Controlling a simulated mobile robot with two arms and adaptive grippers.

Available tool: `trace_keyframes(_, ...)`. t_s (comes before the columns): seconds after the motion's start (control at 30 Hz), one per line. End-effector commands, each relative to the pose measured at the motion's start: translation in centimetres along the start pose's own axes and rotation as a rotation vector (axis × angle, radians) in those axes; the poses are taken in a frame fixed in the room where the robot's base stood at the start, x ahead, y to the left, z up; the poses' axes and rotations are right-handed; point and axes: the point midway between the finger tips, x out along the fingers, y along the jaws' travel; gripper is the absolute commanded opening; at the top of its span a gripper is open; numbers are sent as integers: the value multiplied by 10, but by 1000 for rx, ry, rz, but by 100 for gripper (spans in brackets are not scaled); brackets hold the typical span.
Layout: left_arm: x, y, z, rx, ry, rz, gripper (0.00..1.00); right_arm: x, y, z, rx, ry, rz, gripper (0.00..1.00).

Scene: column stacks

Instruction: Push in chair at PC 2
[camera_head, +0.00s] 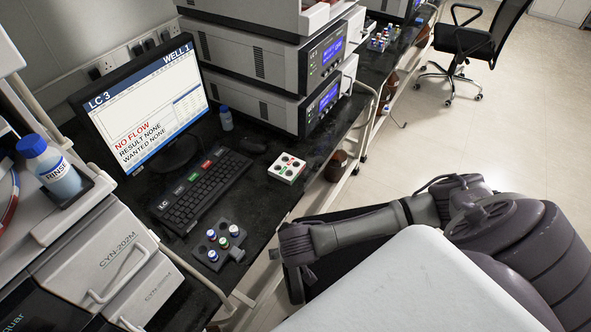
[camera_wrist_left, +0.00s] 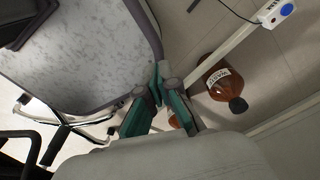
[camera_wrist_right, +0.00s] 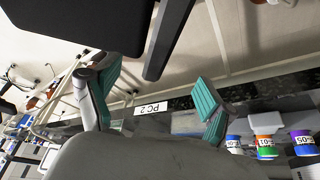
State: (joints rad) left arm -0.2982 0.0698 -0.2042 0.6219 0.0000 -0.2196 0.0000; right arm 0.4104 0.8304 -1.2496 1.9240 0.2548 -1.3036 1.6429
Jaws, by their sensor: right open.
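A black chair (camera_head: 345,232) stands at the desk edge in the head view, partly hidden under my right arm.
Another black chair (camera_head: 470,42) is farther back. The floor at right is clear.

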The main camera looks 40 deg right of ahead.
Motion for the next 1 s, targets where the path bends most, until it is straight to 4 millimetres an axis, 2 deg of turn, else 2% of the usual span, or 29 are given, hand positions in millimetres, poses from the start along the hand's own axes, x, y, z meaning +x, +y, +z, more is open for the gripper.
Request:
trace_keyframes(0.23, 0, -11, 4, 2, -7, -13, 0, 1, 0, 0, 0, 0, 0, 83)
trace_keyframes(0.37, 0, -14, 6, 0, -9, -17, 0, 9, 0, 0, 0, 0, 1, 83)
trace_keyframes(1.0, 9, -7, 5, -1, -6, -8, 0, 121, 0, 0, -1, 0, 2, 83)
